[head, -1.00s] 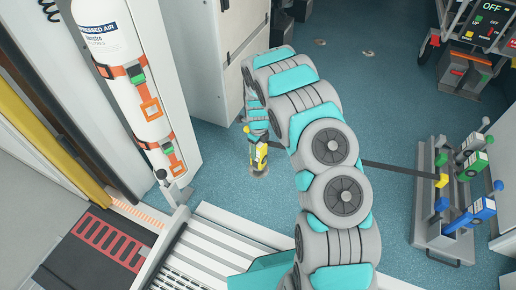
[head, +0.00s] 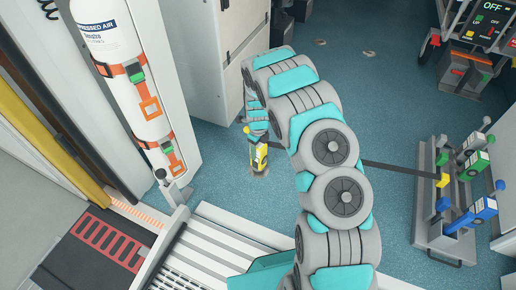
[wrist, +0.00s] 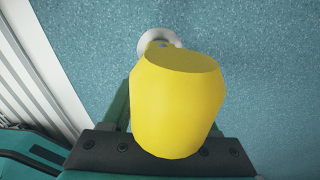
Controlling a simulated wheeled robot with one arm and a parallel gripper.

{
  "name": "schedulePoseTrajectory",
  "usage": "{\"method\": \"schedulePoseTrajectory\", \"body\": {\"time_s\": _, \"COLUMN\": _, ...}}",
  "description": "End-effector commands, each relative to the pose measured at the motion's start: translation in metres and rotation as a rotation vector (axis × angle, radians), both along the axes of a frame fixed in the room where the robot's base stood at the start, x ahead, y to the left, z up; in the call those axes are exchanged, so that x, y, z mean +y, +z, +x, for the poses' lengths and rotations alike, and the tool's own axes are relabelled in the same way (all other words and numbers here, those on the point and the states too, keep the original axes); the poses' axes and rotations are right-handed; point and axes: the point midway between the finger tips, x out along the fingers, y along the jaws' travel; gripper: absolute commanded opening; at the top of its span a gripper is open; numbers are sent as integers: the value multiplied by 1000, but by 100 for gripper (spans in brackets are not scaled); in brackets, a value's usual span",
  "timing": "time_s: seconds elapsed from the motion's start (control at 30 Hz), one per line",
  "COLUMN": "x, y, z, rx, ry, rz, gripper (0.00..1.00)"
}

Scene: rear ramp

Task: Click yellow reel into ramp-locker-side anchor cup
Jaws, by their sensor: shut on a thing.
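The yellow reel (head: 259,156) is held low over the blue floor in the head view, beyond my arm. It fills the middle of the wrist view (wrist: 178,100). My gripper (head: 257,138) is shut on it; the reel hides most of the fingers in the wrist view. A round pale anchor cup (wrist: 156,42) in the floor shows just past the reel's far end in the wrist view, partly covered by it. In the head view the cup (head: 260,172) is at the reel's lower end. I cannot tell whether they touch.
A rack (head: 440,235) with green and blue reels stands at right, and a dark strap runs from it toward the yellow reel. An air cylinder (head: 130,70) is strapped at left beside white lockers (head: 205,60). The ramp (head: 210,245) is in front. Two more floor cups lie farther back.

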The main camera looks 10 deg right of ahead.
Motion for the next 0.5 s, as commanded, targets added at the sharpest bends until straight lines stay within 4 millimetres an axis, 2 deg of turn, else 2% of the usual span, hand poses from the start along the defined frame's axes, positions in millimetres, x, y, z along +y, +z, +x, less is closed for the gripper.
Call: {"method": "schedulePoseTrajectory", "body": {"time_s": 0.5, "x": 0, "y": -11, "z": 0, "rx": -1, "ry": 0, "rz": 0, "gripper": 0}}
